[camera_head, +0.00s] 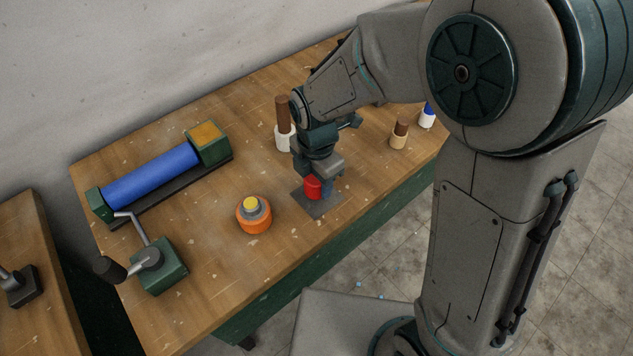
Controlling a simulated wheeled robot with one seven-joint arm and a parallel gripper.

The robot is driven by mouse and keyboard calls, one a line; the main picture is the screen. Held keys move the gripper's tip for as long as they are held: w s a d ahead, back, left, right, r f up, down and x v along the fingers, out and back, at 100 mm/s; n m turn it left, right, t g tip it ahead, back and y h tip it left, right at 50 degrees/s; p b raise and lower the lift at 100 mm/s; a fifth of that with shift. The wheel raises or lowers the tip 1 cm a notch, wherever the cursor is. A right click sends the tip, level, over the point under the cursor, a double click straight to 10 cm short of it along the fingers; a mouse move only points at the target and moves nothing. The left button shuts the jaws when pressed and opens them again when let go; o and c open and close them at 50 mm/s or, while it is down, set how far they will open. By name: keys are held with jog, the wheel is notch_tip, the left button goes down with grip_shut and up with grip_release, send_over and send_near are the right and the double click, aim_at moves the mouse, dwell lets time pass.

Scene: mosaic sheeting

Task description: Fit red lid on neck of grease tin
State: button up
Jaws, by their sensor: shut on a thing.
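The red lid (313,188) is at the fingertips of my gripper (319,184), just above or on a small grey square plate (317,206). I cannot tell whether it touches the plate. My gripper points down and is shut on the lid, and its fingers hide part of it. An orange tin (255,223) with a grey shoulder and a yellow top stands upright on the bench, to the left of my gripper and apart from it. It looks like the grease tin.
The wooden bench (205,268) holds a blue cylinder (150,177) on a dark base and a green block with a crank (160,267) at left. A white pot with a brown top (285,137) stands behind my gripper. Two small containers (399,136) (427,117) stand at right.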

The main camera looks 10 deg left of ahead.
jog(key=shift+f, duration=1.1)
jog(key=shift+f, duration=0.15)
jog(key=o, duration=1)
jog(key=shift+c, duration=0.2)
notch_tip(320, 180, up, 14)
jog(key=shift+w+a+f+b, duration=0.1)
jog(key=shift+w+b, duration=0.05)
jog(key=shift+b, duration=0.4)
